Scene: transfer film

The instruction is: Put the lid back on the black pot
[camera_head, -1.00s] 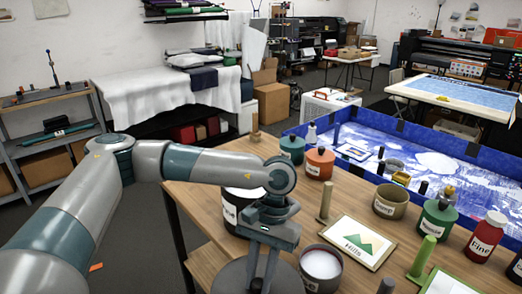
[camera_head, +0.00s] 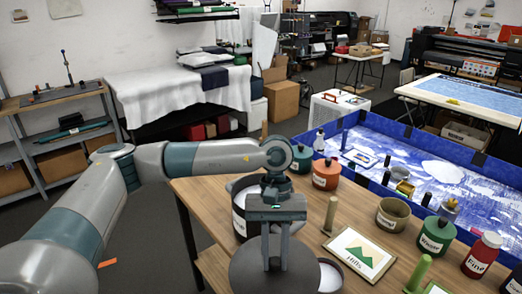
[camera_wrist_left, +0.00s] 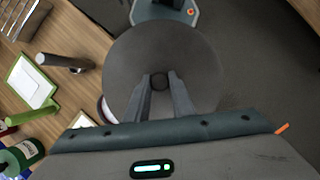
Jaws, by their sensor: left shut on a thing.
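My left gripper (camera_head: 273,262) is shut on the knob of a round dark grey lid (camera_head: 245,272) and holds it at the front left of the wooden table. In the left wrist view the fingertips (camera_wrist_left: 160,82) close on the knob at the middle of the lid (camera_wrist_left: 205,62). The black pot (camera_head: 239,222), with a white label, stands on the table behind the gripper in the head view, apart from the lid. The gripper and arm hide its right side and part of its top. My right gripper is not in view.
A white-filled jar (camera_head: 329,277) stands close beside the lid, partly hidden by it. A wooden post (camera_head: 330,213), a framed picture (camera_head: 357,252) and several labelled pots, such as an orange one (camera_head: 326,175), stand to the right. A blue-walled tray (camera_head: 375,126) lies behind.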

